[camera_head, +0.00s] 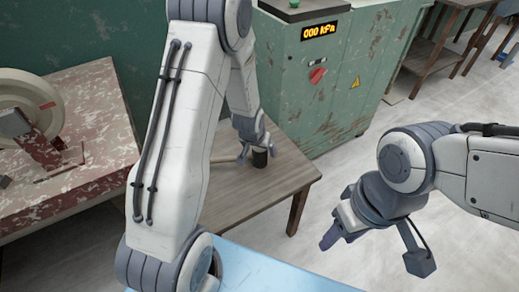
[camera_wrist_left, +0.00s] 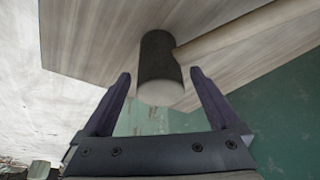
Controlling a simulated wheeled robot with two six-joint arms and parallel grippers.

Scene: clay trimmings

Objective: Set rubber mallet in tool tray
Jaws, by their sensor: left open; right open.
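The rubber mallet's dark, cylindrical head (camera_head: 260,159) is on the wooden table, with its pale handle (camera_head: 228,158) running left, partly hidden behind my left arm. In the left wrist view the mallet head (camera_wrist_left: 157,62) lies between and just beyond the two fingertips, and its wooden handle (camera_wrist_left: 235,32) runs off to the upper right. My left gripper (camera_head: 254,143) is open at the mallet head; I cannot tell whether it touches. My right gripper (camera_head: 338,236) is open, empty and out over the floor at the right. I cannot make out a tool tray.
The wooden table (camera_head: 285,178) has bare room right of the mallet. A green cabinet (camera_head: 325,100) with a display and red knob stands behind it. A worn red-topped bench (camera_head: 95,110) with a wheel-like machine (camera_head: 30,105) is at left. A light blue surface (camera_head: 270,272) lies in front.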

